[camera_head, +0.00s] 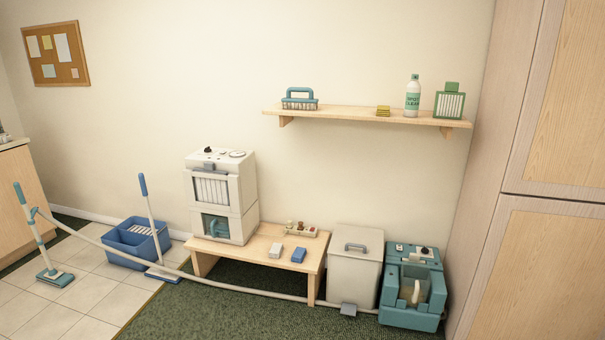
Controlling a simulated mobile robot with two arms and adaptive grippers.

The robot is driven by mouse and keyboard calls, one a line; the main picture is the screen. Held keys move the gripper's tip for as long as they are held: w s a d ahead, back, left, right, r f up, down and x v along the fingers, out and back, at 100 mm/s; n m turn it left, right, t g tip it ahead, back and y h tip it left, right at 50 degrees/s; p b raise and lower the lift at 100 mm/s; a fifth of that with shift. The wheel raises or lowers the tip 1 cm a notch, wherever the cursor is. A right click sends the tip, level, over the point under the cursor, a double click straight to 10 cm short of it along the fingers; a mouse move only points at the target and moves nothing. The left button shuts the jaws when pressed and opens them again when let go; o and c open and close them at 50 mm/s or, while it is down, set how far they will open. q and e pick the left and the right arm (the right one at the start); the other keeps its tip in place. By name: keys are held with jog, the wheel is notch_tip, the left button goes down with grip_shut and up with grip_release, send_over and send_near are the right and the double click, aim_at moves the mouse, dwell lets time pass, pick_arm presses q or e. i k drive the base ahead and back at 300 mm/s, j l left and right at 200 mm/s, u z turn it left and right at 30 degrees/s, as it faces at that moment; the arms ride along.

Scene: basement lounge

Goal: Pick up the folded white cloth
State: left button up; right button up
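A small white block-like item (275,250) lies on the low wooden bench (254,259), near its front edge. It may be the folded white cloth, but it is too small to tell for sure. A similar blue item (298,255) lies just to its right, apart from it. Neither of my grippers shows in the head view.
On the bench are a white appliance (220,195) and a small tray (300,230). A lidded bin (354,265) and a teal machine (412,286) stand at right. A pale hose (240,290) crosses before the bench. Green carpet (200,318) is clear in front.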

aim_at(277, 248)
jog(key=i+l, duration=0.1)
jog(key=i, duration=1.75)
jog(key=j+u, duration=0.05)
jog(key=j, duration=0.05)
